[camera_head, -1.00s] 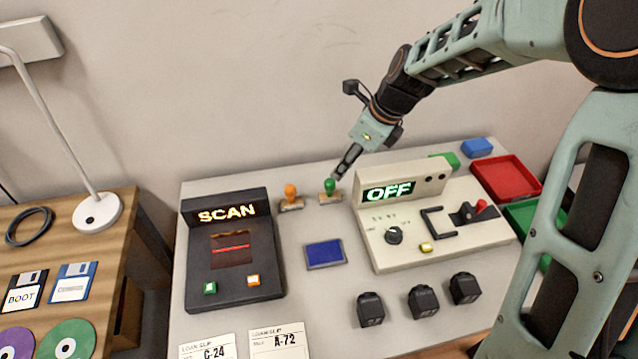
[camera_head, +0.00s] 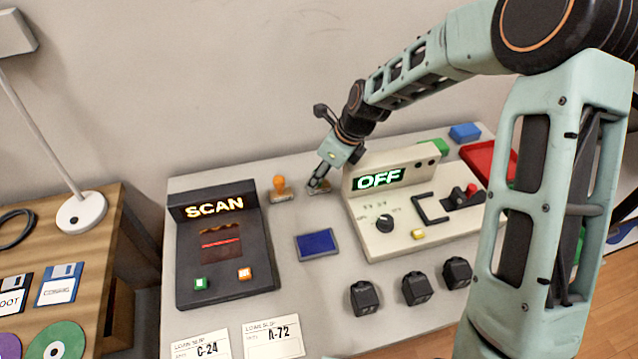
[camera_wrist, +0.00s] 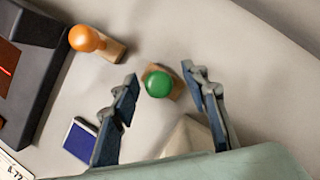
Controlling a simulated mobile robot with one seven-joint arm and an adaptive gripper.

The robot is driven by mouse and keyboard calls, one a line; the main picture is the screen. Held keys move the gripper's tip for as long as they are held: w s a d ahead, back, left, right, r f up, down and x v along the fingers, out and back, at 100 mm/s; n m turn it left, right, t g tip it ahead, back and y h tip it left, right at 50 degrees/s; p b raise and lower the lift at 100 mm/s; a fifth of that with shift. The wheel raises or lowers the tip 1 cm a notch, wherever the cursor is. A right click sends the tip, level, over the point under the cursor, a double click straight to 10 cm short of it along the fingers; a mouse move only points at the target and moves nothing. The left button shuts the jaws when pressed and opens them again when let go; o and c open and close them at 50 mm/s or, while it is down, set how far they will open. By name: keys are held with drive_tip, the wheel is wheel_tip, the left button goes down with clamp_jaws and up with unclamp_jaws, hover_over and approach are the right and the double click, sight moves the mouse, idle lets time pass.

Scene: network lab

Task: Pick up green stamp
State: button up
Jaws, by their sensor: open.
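The green stamp (camera_wrist: 158,84) has a round green knob on a wooden base and stands on the grey table. In the wrist view it lies between the spread fingers of my gripper (camera_wrist: 165,92), a little towards their tips, with no finger seen touching it. In the head view my gripper (camera_head: 317,184) is at the stamp and hides its green knob; only a bit of the wooden base (camera_head: 321,191) shows. My gripper is open.
An orange stamp (camera_head: 280,188) stands just left, also in the wrist view (camera_wrist: 88,40). The beige OFF console (camera_head: 400,235) stands close on the right. The dark SCAN unit (camera_head: 225,265) is further left. A blue ink pad (camera_head: 317,245) lies in front.

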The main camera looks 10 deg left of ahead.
drive_tip(key=shift+a+f, duration=0.1)
drive_tip(key=shift+f, duration=0.1)
clamp_jaws()
drive_tip(key=shift+r, duration=0.15)
drive_tip(key=shift+w+r, duration=0.1)
drive_tip(key=shift+r, duration=0.55)
drive_tip(key=s+d+r+p, duration=0.1)
drive_tip(key=s+d+r, duration=0.6)
drive_tip(key=s+r, duration=0.4)
drive_tip(key=shift+s+r, duration=0.25)
drive_tip(key=shift+s, duration=0.4)
